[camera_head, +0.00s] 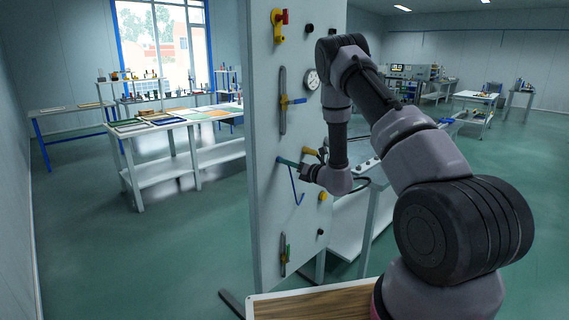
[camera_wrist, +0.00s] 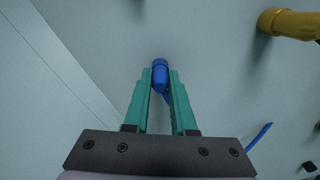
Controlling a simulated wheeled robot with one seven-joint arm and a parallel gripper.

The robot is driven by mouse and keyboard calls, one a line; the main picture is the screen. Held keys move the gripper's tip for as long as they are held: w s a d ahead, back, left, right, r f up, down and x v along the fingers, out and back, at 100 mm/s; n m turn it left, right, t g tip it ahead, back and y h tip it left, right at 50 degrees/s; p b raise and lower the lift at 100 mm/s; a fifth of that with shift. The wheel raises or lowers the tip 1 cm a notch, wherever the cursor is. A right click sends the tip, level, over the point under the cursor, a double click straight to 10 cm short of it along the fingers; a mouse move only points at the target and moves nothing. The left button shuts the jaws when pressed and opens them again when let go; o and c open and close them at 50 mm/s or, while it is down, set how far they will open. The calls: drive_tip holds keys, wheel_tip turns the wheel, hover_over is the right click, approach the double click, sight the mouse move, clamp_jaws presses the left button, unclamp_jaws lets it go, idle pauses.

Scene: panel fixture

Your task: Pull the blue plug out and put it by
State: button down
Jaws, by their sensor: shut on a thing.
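The blue plug (camera_wrist: 160,76) sits at the panel face in the wrist view, between the tips of my gripper's green fingers. My gripper (camera_wrist: 161,88) is shut on it. In the head view my gripper (camera_head: 287,161) reaches the left part of the grey panel (camera_head: 268,110), and the blue plug is too small to make out between the fingers. A blue cord (camera_head: 295,186) hangs below the gripper on the panel. Whether the plug is still seated in its socket I cannot tell.
A yellow fitting (camera_wrist: 292,24) projects from the panel at upper right in the wrist view. The panel also carries a red-and-yellow switch (camera_head: 279,22), a gauge (camera_head: 312,80) and a blue-handled lever (camera_head: 292,101). A wood-topped surface (camera_head: 315,306) lies at the bottom front.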

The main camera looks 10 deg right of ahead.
drive_tip(key=c, duration=1.3)
unclamp_jaws()
clamp_jaws()
drive_tip(key=shift+v, duration=1.55)
drive_tip(key=shift+v, duration=2.45)
drive_tip(key=s+d+r+m+t+h, duration=0.1)
drive_tip(key=s+d+m+t+h, duration=0.2)
drive_tip(key=s+d+m+h, duration=0.3)
drive_tip(key=m+h, duration=0.1)
drive_tip(key=h, duration=0.3)
drive_tip(key=shift+s+r+h, duration=0.15)
drive_tip(key=shift+r+h, duration=0.15)
